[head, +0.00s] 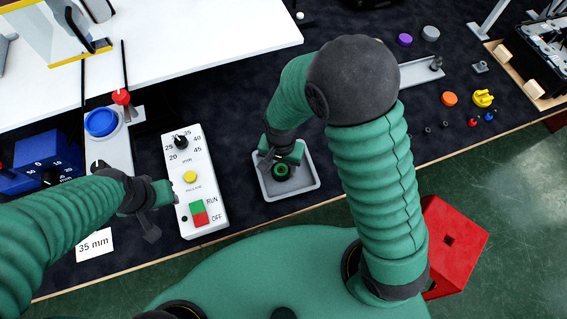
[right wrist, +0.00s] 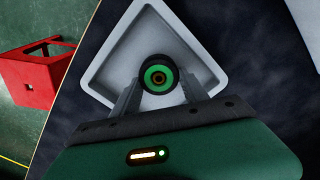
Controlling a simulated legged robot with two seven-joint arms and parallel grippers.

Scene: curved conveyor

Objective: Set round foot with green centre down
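The round foot (head: 281,170) is a dark, short cylinder with a green ring at its centre; it also shows in the right wrist view (right wrist: 158,76). My right gripper (head: 280,158) is over the grey tray (head: 302,187). In the right wrist view, the fingers of my right gripper (right wrist: 160,84) close on either side of the foot and appear to touch it. The foot shows over the tray (right wrist: 207,72); I cannot tell whether it touches the tray floor. My left gripper (head: 158,208) is empty, its fingers apart, beside the white control panel.
The control panel (head: 184,160) with dial and RUN/OFF switch stands left of the tray. A "35 mm" card (head: 94,245) lies near the table's front edge. Orange (head: 449,98) and yellow (head: 483,98) parts lie at right. A red stand (head: 455,240) is off the table.

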